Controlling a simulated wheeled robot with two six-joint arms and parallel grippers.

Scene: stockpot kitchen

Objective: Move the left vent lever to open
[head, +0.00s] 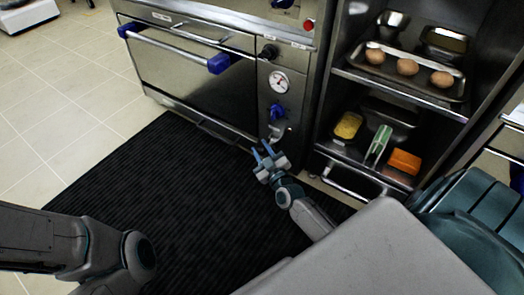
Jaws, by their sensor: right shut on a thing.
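My right gripper (264,150) is low in front of the oven's control panel, with its blue fingertips shut on a small dark grip. I take this grip to be the end of the left vent lever; the fingers hide part of it and the lever's angle is hard to tell. A metal fitting (280,130) sits just above the fingertips, and a blue handle (278,112) is on the panel above that. My left arm shows at the lower left, but its gripper is not in view.
The oven door (190,75) is closed, with a blue-ended bar handle (178,48). A round gauge (279,82) and a black knob (269,52) are on the panel. Shelves at the right hold a tray (455,97) and food containers. A black mat (150,180) covers clear floor.

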